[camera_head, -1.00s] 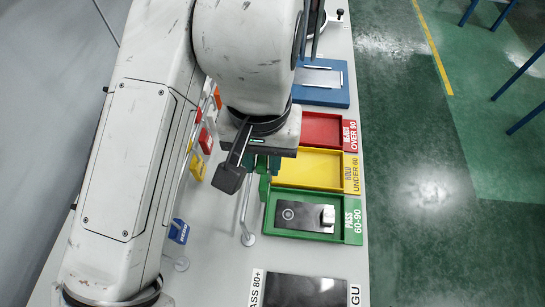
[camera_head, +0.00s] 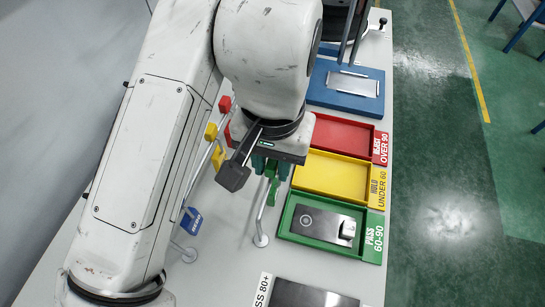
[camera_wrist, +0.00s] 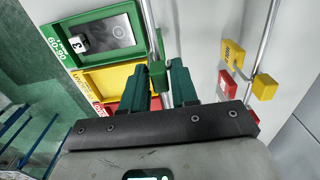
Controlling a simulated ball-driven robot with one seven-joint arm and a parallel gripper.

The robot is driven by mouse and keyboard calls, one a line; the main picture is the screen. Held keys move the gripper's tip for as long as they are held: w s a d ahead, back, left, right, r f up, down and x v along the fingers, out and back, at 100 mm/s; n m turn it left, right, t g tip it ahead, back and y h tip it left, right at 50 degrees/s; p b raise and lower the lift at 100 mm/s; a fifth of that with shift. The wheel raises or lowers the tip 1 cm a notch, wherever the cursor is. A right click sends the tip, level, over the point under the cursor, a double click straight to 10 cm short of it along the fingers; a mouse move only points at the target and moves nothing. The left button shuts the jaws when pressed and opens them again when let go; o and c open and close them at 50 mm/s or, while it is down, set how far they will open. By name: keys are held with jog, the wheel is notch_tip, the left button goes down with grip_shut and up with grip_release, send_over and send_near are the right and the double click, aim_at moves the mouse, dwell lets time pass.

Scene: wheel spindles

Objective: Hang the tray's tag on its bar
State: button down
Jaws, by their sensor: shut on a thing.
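My gripper (camera_wrist: 160,92) is shut on a green tag (camera_wrist: 157,74), which shows between its dark green fingers. The tag also shows below my gripper in the head view (camera_head: 272,188). A thin metal bar (camera_wrist: 150,25) rises on a round foot (camera_head: 261,240) beside the green tray. The bar meets the tag in the picture; I cannot tell whether the tag is around it or just in front.
Yellow (camera_head: 306,172) and red (camera_head: 318,130) trays, then a blue one (camera_head: 320,92), line up beyond the green tray. Left of my gripper, another rail carries yellow (camera_head: 219,158), red (camera_head: 225,104) and blue (camera_head: 192,221) tags. A dark panel (camera_head: 305,294) lies in front.

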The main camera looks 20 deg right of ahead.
jog(key=c, duration=0.8)
grip_release()
jog(key=shift+r, duration=0.1)
notch_tip(320, 180, up, 11)
jog(key=shift+f+p, duration=0.2)
jog(key=shift+p, duration=0.15)
